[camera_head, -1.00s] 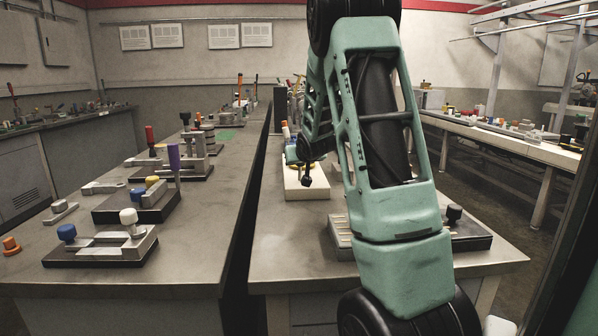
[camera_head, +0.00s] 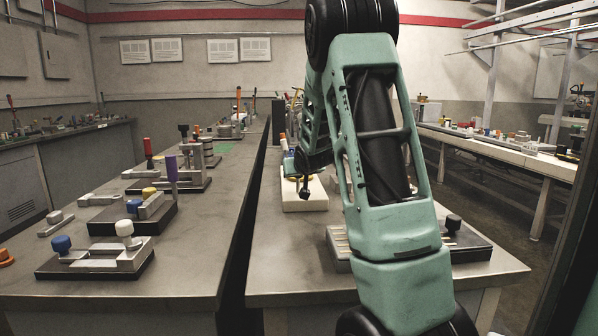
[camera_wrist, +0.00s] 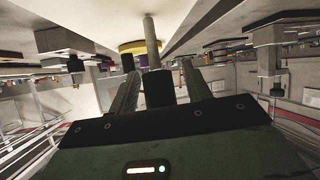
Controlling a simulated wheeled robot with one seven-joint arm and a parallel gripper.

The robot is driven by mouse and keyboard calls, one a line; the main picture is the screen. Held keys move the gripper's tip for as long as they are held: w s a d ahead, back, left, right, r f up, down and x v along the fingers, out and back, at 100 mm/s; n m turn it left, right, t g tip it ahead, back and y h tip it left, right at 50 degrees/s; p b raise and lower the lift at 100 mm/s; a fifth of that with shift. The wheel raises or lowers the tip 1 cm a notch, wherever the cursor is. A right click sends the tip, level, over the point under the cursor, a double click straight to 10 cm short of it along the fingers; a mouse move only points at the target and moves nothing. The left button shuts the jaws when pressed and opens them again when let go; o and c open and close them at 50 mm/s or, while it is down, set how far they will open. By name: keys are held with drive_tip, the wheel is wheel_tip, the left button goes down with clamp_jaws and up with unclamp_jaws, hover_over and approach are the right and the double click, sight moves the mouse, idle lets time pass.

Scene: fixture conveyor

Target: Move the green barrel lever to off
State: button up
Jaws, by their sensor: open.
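In the upside-down wrist view, a pale rod (camera_wrist: 151,35) rises from a yellow disc (camera_wrist: 126,46) and ends in a dark barrel-shaped grip (camera_wrist: 157,88), which looks like the green barrel lever. My gripper (camera_wrist: 158,76) is open, with one finger on each side of the grip. Whether either finger touches it, I cannot tell. In the head view, a pale block (camera_head: 306,201) on the right bench lies beside my arm, with some yellow showing on it. My arm hides much of that area, and I cannot make out the fingertips there.
The left bench (camera_head: 190,255) carries several lever and clamp fixtures, including one with a purple handle (camera_head: 171,169) and one with blue and white knobs (camera_head: 62,244). A fixture with a black knob (camera_head: 453,222) stands right of my arm. A dark gap separates the benches.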

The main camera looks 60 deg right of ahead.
drive_tip(key=v, duration=1.7)
drive_tip(key=shift+a+p, duration=0.15)
drive_tip(key=shift+p, duration=0.15)
drive_tip(key=shift+r, duration=0.1)
drive_tip(key=w+a+f+n+y, duration=0.2)
drive_tip(key=w+a+f, duration=0.1)
drive_tip(key=a, duration=0.5)
drive_tip(key=w+a+f+n+y, duration=0.2)
drive_tip(key=w+a+f+y, duration=0.1)
drive_tip(key=a, duration=0.5)
drive_tip(key=a+f+n+g+y, duration=0.1)
drive_tip(key=a, duration=0.4)
drive_tip(key=s+a+f+n+g+y, duration=0.1)
drive_tip(key=a+f, duration=0.1)
drive_tip(key=a, duration=0.4)
drive_tip(key=a+f+n+g+y, duration=0.1)
drive_tip(key=a+f+n, duration=0.1)
drive_tip(key=a, duration=0.4)
drive_tip(key=shift+s+y, duration=0.3)
drive_tip(key=shift+s, duration=0.05)
drive_tip(key=s+a+f+n+g, duration=0.3)
drive_tip(key=s+a+n, duration=0.1)
drive_tip(key=s+a, duration=0.45)
drive_tip(key=s+a+f+n+g, duration=0.2)
drive_tip(key=s+a+n+g, duration=0.1)
drive_tip(key=s+a, duration=0.55)
wheel_tip(320, 180, up, 14)
drive_tip(key=s+p, duration=0.2)
drive_tip(key=p, duration=1.2)
drive_tip(key=shift+d, duration=0.2)
